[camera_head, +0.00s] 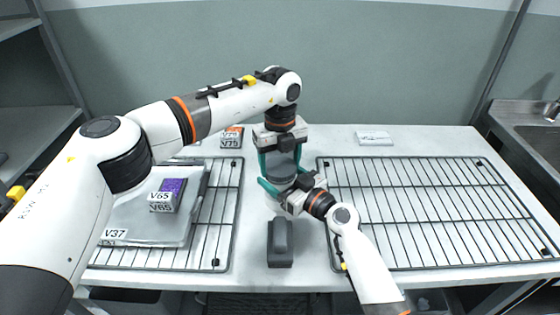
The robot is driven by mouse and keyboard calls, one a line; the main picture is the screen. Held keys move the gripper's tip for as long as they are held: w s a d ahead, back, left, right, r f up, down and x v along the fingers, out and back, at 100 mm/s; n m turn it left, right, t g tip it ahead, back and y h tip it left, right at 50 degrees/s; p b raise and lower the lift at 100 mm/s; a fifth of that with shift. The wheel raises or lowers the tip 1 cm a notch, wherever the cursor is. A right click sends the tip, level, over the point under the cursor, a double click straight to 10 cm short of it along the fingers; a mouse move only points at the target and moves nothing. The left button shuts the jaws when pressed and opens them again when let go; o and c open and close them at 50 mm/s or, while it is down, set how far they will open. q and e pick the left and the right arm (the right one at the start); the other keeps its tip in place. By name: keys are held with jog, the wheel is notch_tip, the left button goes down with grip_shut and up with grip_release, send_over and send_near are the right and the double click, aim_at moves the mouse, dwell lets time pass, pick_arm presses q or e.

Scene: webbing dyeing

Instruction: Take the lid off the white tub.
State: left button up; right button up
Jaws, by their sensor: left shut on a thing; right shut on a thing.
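The tub (281,174) stands at the middle of the table between the two racks. Only a grey, rounded part of it shows between my grippers, and most of its body is hidden. My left gripper (281,165) reaches down from above with its teal fingers on either side of the tub's top, shut on what looks like the lid. My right gripper (285,184) comes in from the front right, lower down, with its teal fingers shut around the tub's body. I cannot tell whether the lid is apart from the tub.
A wire rack (430,210) lies on the right. A dark block (280,245) stands in front. V75 boxes (232,138) and a white box (374,138) are behind.

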aim_at(280, 166)
pick_arm(q)
jog(key=shift+r, duration=0.1)
dwell(0.3)
jog(key=shift+r, duration=1)
jog(key=shift+r, duration=2)
pick_arm(e)
jog(key=o, duration=1.9)
jog(key=shift+o, duration=0.2)
